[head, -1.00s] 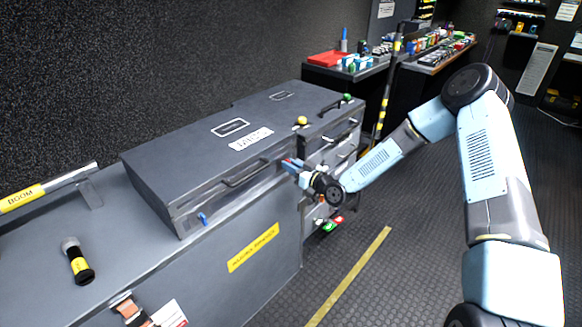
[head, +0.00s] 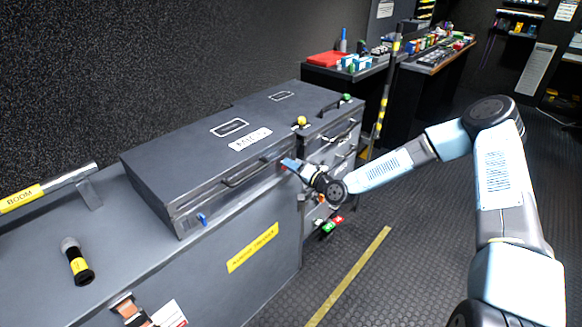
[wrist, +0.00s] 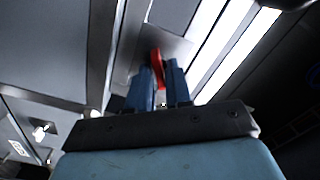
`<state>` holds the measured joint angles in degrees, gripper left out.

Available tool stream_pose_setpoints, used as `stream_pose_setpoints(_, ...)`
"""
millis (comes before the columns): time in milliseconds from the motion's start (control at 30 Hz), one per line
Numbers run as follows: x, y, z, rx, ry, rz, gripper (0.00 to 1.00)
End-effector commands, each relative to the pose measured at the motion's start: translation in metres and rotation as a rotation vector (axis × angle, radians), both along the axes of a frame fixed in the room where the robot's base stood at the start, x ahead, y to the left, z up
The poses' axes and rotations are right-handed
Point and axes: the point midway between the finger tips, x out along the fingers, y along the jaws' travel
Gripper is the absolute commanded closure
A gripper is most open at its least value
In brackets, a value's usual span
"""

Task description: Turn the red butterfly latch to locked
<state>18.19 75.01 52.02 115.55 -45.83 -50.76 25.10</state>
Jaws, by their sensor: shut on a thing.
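The red butterfly latch (wrist: 158,66) shows in the wrist view as a small red wing on a grey plate (wrist: 165,48) of the case. It stands tilted between the two blue fingers. My gripper (wrist: 163,88) is shut on it. In the head view my gripper (head: 289,163) is at the front face of the dark grey case (head: 190,165), near its right end. The latch is hidden by the fingers there. A blue latch (head: 202,219) sits at the left end of the same face.
A black handle (head: 244,174) sticks out between the latches. Drawers (head: 338,150) with handles stand just right of my gripper. A yellow-striped post (head: 384,100) rises behind my arm. A bench with a red tray (head: 328,58) is at the back. The floor at right is open.

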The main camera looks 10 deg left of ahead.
Motion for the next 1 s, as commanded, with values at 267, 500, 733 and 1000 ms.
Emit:
stream_pose_setpoints(267, 0.0030, -0.0032, -0.0038, 0.129, 0.219, -0.007, 1.00)
stream_pose_setpoints(500, 0.0031, -0.0034, -0.0054, 0.216, 0.364, -0.007, 1.00)
stream_pose_setpoints(733, 0.0034, -0.0039, -0.0063, 0.267, 0.451, -0.009, 1.00)
stream_pose_setpoints(1000, 0.0033, -0.0036, -0.0070, 0.289, 0.490, -0.008, 1.00)
